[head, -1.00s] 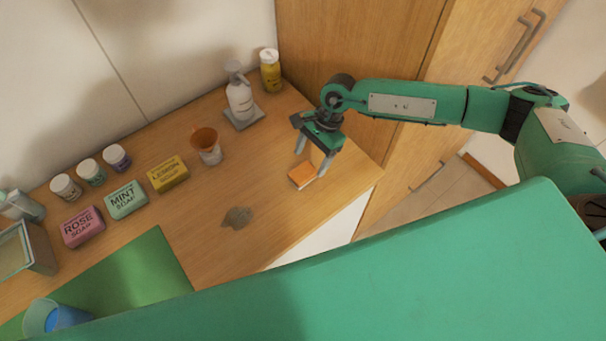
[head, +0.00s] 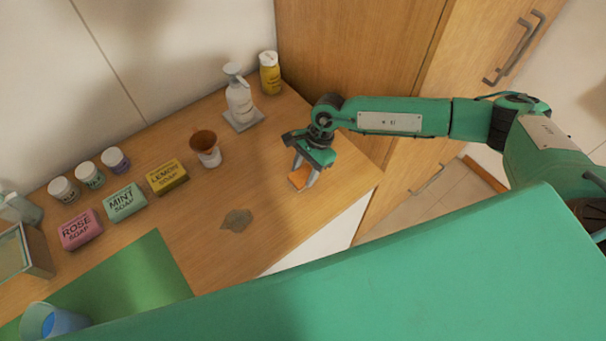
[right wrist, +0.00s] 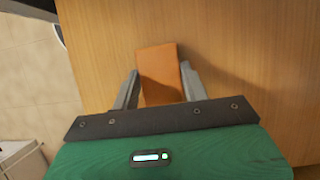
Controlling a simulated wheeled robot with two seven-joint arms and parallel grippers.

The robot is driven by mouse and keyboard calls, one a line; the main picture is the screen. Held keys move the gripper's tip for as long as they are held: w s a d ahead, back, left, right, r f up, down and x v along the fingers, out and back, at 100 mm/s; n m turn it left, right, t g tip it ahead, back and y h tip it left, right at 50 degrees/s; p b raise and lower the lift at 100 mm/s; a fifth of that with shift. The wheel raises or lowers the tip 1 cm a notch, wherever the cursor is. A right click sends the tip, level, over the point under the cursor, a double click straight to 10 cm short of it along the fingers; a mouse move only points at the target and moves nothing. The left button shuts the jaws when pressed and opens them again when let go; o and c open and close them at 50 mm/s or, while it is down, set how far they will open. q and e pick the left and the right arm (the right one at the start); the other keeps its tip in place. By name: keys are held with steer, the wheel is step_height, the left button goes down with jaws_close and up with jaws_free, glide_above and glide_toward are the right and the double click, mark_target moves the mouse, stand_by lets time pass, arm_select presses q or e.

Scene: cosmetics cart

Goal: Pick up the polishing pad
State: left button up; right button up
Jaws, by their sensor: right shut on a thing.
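The polishing pad (head: 300,177) is a small orange block on the wooden counter near its right edge. It also shows in the right wrist view (right wrist: 160,72) between the two grey fingers. My right gripper (head: 304,176) is lowered over the pad and shut on it, one finger on each side; it also shows in the right wrist view (right wrist: 157,88). The pad appears to be still at the counter surface. My left gripper is not in view.
A grey-brown stain (head: 237,219) lies left of the pad. A brown-topped cup (head: 207,150), a pump bottle (head: 239,100) and a yellow bottle (head: 270,73) stand behind. Soaps, including the lemon soap (head: 167,177), are at left. A wooden cabinet (head: 350,50) stands at right.

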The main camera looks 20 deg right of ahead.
mark_target(304, 173)
steer(key=shift+r, duration=0.15)
step_height(304, 173, up, 20)
steer(key=b, duration=0.6)
steer(key=shift+b, duration=0.35)
